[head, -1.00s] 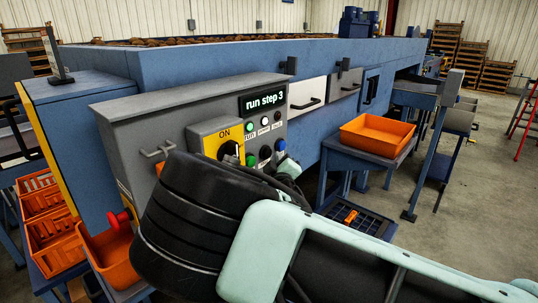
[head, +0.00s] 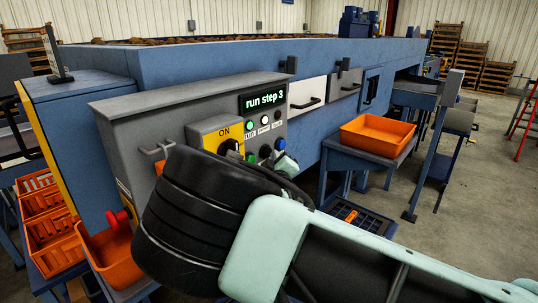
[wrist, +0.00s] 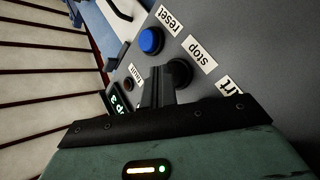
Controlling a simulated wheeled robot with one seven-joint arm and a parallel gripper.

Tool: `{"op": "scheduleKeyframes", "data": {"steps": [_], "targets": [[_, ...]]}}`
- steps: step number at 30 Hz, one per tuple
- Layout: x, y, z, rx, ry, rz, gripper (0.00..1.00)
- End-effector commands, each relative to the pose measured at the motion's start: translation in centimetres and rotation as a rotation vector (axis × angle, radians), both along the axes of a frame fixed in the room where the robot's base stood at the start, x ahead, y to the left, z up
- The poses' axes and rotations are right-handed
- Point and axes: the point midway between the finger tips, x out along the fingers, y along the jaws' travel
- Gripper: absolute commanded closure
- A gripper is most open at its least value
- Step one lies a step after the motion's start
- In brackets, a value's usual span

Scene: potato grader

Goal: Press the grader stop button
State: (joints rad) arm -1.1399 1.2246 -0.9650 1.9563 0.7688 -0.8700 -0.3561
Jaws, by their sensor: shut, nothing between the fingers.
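The stop button (wrist: 180,72) is a round black button beside its "stop" label (wrist: 201,53) in the wrist view. In the head view, the black button (head: 265,151) sits between the green start button (head: 250,157) and the blue reset button (head: 280,145). My gripper (wrist: 165,78) is shut and empty. Its dark fingertips point at the panel and overlap the left side of the stop button in the wrist view. I cannot tell whether they touch it. In the head view, my gripper (head: 286,163) is close in front of the panel, partly hidden by my wrist.
The grey control box (head: 145,125) carries a "run step 3" display (head: 263,100), indicator lamps and a yellow ON switch (head: 222,137). A red knob (head: 119,218) is at lower left. Orange trays (head: 377,134) stand on both sides. Open floor is at right.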

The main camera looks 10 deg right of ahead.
Motion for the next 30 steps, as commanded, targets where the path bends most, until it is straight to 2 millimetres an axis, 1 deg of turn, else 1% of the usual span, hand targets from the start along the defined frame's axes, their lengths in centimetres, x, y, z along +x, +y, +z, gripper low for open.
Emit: {"op": "scheduleKeyframes", "data": {"steps": [30], "targets": [[0.75, 0.53, 0.04, 0.001, -0.002, 0.000, 1.00]]}}
